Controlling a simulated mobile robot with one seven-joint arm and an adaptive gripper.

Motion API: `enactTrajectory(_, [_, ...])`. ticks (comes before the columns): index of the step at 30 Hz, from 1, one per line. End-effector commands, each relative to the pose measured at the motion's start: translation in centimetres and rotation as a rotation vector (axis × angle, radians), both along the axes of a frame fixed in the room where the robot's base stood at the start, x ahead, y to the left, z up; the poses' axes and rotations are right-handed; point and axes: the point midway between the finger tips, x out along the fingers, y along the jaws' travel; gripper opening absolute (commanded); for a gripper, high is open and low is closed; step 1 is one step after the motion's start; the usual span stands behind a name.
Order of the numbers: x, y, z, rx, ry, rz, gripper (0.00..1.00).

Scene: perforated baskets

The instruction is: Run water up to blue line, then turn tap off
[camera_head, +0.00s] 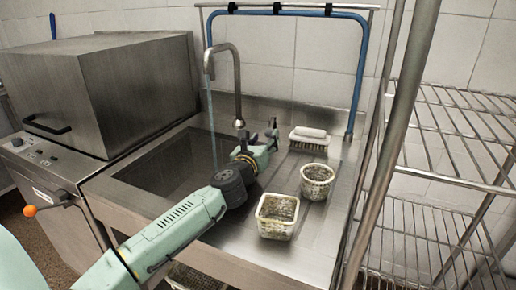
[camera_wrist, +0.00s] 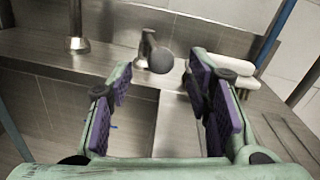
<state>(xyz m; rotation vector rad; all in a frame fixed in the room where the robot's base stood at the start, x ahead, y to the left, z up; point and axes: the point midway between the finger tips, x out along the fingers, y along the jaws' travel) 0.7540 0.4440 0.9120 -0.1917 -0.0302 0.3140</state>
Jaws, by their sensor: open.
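The tap (camera_head: 235,85) has a curved metal spout over the sink (camera_head: 150,178), and a thin stream of water (camera_head: 213,130) falls from it. The water level in the sink is hard to tell, and I cannot make out a blue line in it. My gripper (camera_head: 271,140) is behind the sink's right side, near the tap base. In the wrist view, a dark round knob (camera_wrist: 161,61) on a short metal stem, seemingly the tap handle, shows between and beyond the purple-padded fingers of my gripper (camera_wrist: 160,74). The fingers are open and empty, apart from the knob.
Two perforated baskets (camera_head: 317,178) (camera_head: 276,219) stand on the drainboard, right of my arm. A brush (camera_head: 307,140) lies behind them. A steel machine (camera_head: 105,88) stands left, and a wire rack (camera_head: 445,180) right. A blue hose (camera_head: 361,75) hangs behind.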

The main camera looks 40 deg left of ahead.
Motion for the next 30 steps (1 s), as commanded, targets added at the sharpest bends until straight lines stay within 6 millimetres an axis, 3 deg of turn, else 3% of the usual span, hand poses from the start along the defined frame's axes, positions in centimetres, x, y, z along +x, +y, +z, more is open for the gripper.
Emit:
enactTrajectory(3, [-2.6, -0.7, 0.0, 0.002, 0.0, 0.002, 0.46])
enactTrajectory(10, [-5.7, -1.8, 0.0, 0.002, 0.001, 0.001, 0.46])
enactTrajectory(21, [-6.4, -2.1, 0.0, 0.001, 0.0, -0.001, 0.46])
enactTrajectory(24, [-6.3, -2.3, 0.2, -0.001, -0.006, -0.004, 0.4])
enactTrajectory(26, [-5.8, -3.0, 1.0, -0.01, -0.025, -0.019, 0.36])
enactTrajectory(28, [-4.9, -4.7, 3.1, -0.033, -0.078, -0.056, 0.32])
enactTrajectory(30, [-3.6, -7.7, 6.8, -0.077, -0.17, -0.122, 0.27])
